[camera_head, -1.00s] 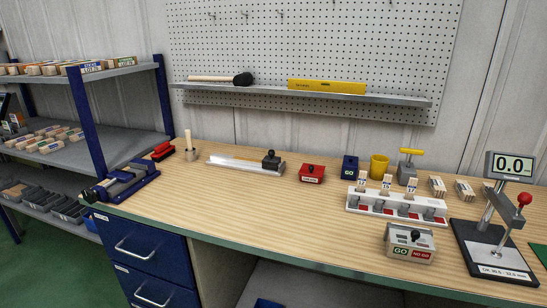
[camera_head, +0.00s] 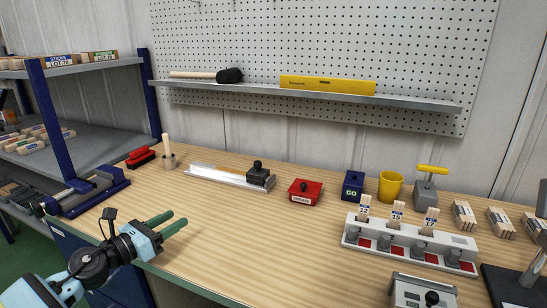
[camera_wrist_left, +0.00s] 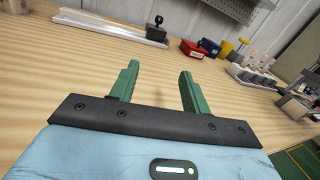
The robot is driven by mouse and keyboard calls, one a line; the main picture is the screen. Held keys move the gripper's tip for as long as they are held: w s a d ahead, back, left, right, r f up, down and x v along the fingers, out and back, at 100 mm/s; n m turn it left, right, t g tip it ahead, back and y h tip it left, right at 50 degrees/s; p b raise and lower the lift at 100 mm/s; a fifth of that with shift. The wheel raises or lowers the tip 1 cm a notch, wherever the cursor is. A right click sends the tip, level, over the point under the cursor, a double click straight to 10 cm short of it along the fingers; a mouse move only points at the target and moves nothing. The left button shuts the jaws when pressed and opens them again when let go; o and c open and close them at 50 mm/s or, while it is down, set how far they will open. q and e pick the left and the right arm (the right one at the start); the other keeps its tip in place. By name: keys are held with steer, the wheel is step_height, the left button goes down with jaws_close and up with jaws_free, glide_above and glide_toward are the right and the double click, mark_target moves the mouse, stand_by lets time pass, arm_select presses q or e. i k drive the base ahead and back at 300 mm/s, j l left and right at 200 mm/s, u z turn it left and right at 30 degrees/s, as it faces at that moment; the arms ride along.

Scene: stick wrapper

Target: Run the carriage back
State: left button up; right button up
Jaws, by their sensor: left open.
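The carriage (camera_head: 258,174) is a dark block with a black knob. It sits at the right end of a pale, long rail (camera_head: 215,177) on the wooden bench. In the left wrist view the carriage (camera_wrist_left: 156,30) is at the right end of the rail (camera_wrist_left: 104,25), beyond the fingers. My left gripper (camera_head: 179,222) is over the bench's front part, nearer to me than the rail and apart from it. Its green fingers are open and empty; the left wrist view shows the gap between them (camera_wrist_left: 157,88). My right gripper is not in view.
Right of the rail are a red box (camera_head: 305,192), a blue GO box (camera_head: 352,186), a yellow cup (camera_head: 390,186) and a white slotted rack (camera_head: 409,243). A wooden stick stands in a holder (camera_head: 169,161) at left. The bench between gripper and rail is clear.

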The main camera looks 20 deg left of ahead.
mark_target(258, 175)
steer(key=i+l, duration=0.2)
steer(key=i, duration=0.2)
steer(key=i+l, duration=0.25)
steer(key=i, duration=0.15)
